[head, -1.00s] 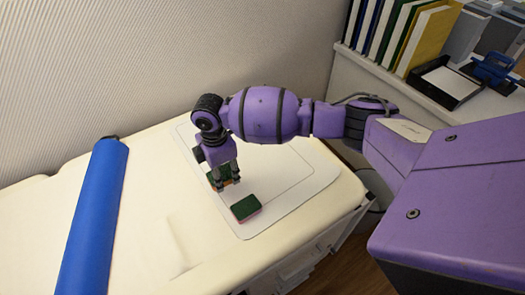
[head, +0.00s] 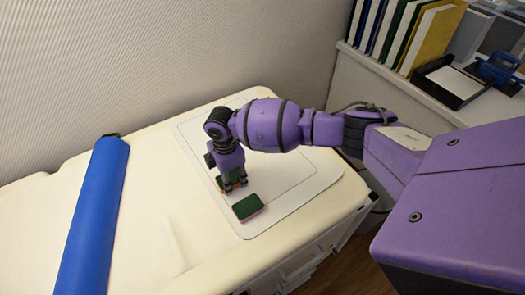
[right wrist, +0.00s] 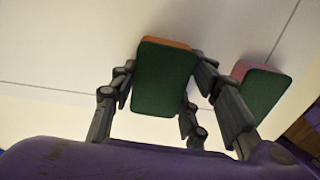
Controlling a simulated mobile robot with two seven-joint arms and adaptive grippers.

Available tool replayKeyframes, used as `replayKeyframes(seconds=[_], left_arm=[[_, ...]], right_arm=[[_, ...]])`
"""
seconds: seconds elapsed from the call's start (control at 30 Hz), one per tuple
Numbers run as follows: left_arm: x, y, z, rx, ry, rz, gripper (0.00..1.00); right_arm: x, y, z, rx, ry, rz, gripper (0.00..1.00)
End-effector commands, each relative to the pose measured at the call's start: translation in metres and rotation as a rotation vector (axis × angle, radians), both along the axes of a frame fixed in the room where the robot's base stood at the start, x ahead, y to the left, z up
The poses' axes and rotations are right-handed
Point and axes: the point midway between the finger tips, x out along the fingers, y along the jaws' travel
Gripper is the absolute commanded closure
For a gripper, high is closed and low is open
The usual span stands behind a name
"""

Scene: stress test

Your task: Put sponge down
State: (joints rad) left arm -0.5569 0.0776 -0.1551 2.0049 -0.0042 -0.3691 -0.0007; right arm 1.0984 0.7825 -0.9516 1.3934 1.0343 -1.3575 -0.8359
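A sponge with a green top and an orange side (right wrist: 165,78) sits between the fingers of my right gripper (right wrist: 165,82) in the right wrist view. The fingers close on it from both sides. In the head view my right gripper (head: 229,187) points down, and its fingers partly hide this sponge (head: 226,181). It is at or just above the white mat; I cannot tell whether it touches. A second sponge, green with a pink side (head: 248,207), lies on the mat just nearer the camera, and also shows in the right wrist view (right wrist: 262,92). My left gripper is out of view.
The white mat (head: 300,190) lies on a cream padded table (head: 160,240). A long blue roll (head: 95,215) lies at the left. At the back right, a shelf holds books (head: 405,35), a black tray (head: 450,83) and a blue punch (head: 497,68). Table between roll and mat is clear.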

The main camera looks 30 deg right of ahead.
Motion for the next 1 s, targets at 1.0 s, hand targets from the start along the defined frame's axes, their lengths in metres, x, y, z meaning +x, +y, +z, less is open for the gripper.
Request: replayKeyframes(seconds=[1.0], left_arm=[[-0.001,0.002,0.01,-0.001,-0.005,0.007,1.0]], right_arm=[[0.003,0.001,0.103,0.0,-0.007,0.002,0.39]])
